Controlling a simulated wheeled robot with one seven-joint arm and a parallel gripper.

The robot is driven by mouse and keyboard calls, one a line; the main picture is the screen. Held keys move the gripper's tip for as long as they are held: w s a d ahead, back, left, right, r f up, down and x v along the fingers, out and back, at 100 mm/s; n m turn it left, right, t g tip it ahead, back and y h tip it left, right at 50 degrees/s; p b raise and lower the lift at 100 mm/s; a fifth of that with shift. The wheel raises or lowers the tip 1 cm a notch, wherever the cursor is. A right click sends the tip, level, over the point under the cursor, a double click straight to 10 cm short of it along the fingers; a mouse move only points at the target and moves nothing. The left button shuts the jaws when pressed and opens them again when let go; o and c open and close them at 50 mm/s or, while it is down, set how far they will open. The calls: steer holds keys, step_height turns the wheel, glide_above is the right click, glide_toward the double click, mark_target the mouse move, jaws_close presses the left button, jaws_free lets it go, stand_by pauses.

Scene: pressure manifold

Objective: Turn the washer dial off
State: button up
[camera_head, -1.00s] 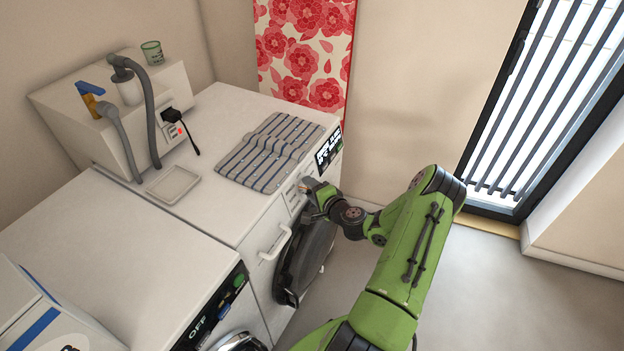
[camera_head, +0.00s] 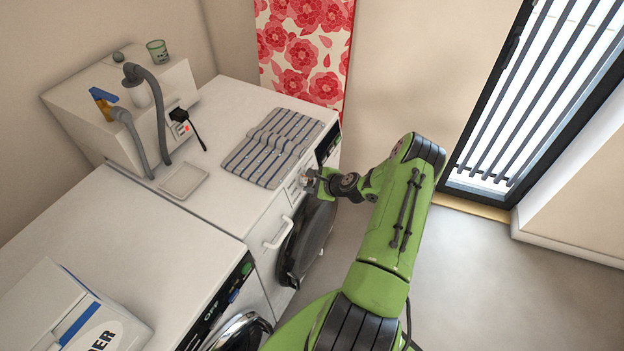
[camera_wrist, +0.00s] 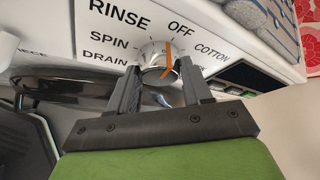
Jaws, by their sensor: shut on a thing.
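The washer dial (camera_wrist: 154,53) is a pale round knob with an orange pointer line, on the white front panel of the far washer. Around it are the labels RINSE, OFF, COTTON, SPIN and DRAIN. The orange line's upper end lies below the OFF label (camera_wrist: 181,27); its exact alignment is hard to tell. My gripper (camera_wrist: 157,72) is shut on the dial, one finger on each side of it. In the head view my gripper (camera_head: 311,182) is at the panel of the far washer (camera_head: 262,210), and the dial is mostly hidden there.
The washer's dark round door (camera_head: 306,240) and white handle (camera_head: 277,236) lie just below. A striped cloth (camera_head: 270,150) covers part of the top. A second machine (camera_head: 130,235) stands nearer, with a box (camera_head: 75,318) on it. The floor at right is clear.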

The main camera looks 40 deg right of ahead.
steer(key=shift+m, duration=0.4)
steer(key=o, duration=1)
steer(key=shift+o, duration=0.2)
steer(key=p+v, duration=0.1)
steer(key=v, duration=1.4)
steer(key=shift+d+r+p, duration=0.3)
steer(key=shift+r+p, duration=0.05)
steer(key=shift+r, duration=0.05)
steer(key=shift+s, duration=0.15)
